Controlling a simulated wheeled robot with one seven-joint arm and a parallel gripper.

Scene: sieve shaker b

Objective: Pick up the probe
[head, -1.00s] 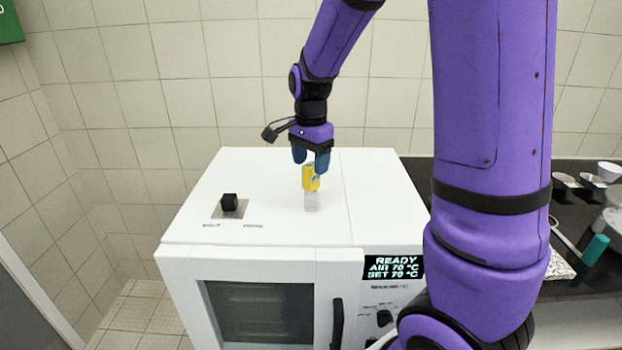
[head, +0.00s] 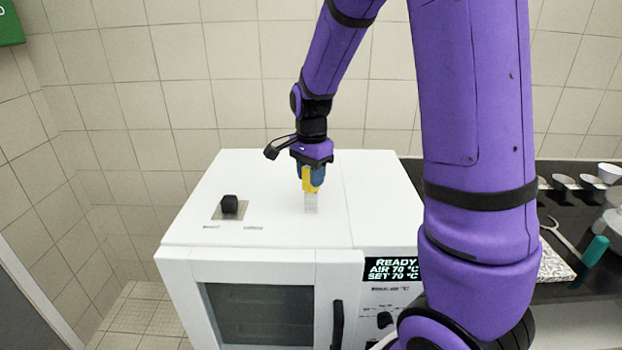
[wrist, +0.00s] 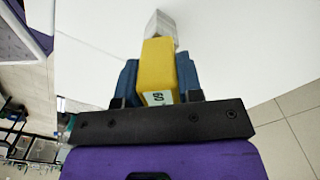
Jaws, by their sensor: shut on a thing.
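The probe (head: 309,185) has a yellow body and a pale, see-through lower part. It stands upright on the white top of the oven. My gripper (head: 311,177) points down over it, with its blue fingers shut on the yellow body from both sides. In the wrist view the yellow probe (wrist: 159,72) sits between the blue fingers, with a label reading 60 on its near end. Its pale part (wrist: 160,25) reaches toward the white surface. I cannot tell whether it still touches the oven top.
The white oven (head: 255,215) has a black knob (head: 230,204) on top, left of the probe. Its front has a window, a black handle (head: 337,322) and a display (head: 393,269) reading READY. A dark counter with small cups (head: 590,183) lies at the right.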

